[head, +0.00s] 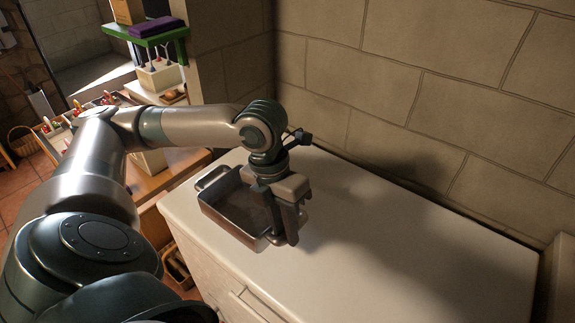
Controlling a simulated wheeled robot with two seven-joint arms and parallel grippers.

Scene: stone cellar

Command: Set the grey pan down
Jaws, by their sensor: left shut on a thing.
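The grey pan (236,208) is a rectangular metal pan with loop handles at its ends. It is in the head view over the left end of a white-topped counter (400,258). My left gripper (285,232) points down at the pan's right end and is shut on it there, around the handle side. The fingers hide part of that end. The pan looks nearly level, close to the counter top; I cannot tell whether its underside touches. My right gripper is not in view.
A stone wall (440,90) runs behind the counter. The counter top right of the pan is bare. At left are a wooden table (165,178), a green shelf (160,40) with a purple folded cloth (155,27), and a wicker basket (24,140) on the floor.

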